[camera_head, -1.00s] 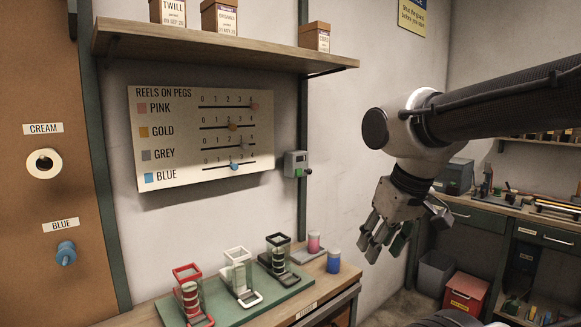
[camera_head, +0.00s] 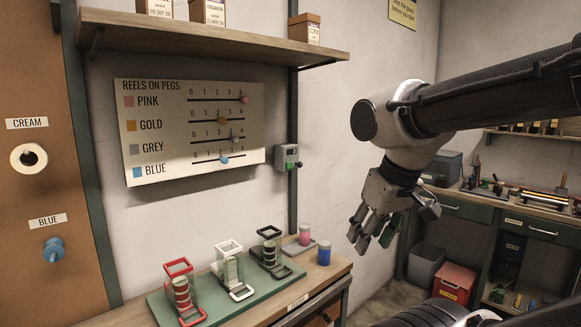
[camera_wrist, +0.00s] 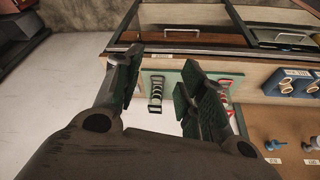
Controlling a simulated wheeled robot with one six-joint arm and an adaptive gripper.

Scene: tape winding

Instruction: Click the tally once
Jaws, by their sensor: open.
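A small grey box (camera_head: 287,157) with a green spot and a dark knob on its side is fixed to the green wall post, right of the reel board; it appears to be the tally. My gripper (camera_head: 366,240) hangs in the air to the right of the box and lower in the picture, pointing down, apart from everything. Its fingers are spread with nothing between them. In the wrist view the open fingers (camera_wrist: 158,90) frame the bench, and I cannot make out the grey box there.
A reel board (camera_head: 150,90) with sliders hangs on the wall under a shelf (camera_head: 220,37). Below, a green mat (camera_head: 230,305) carries red, white and black stands. Wall between box and gripper is clear.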

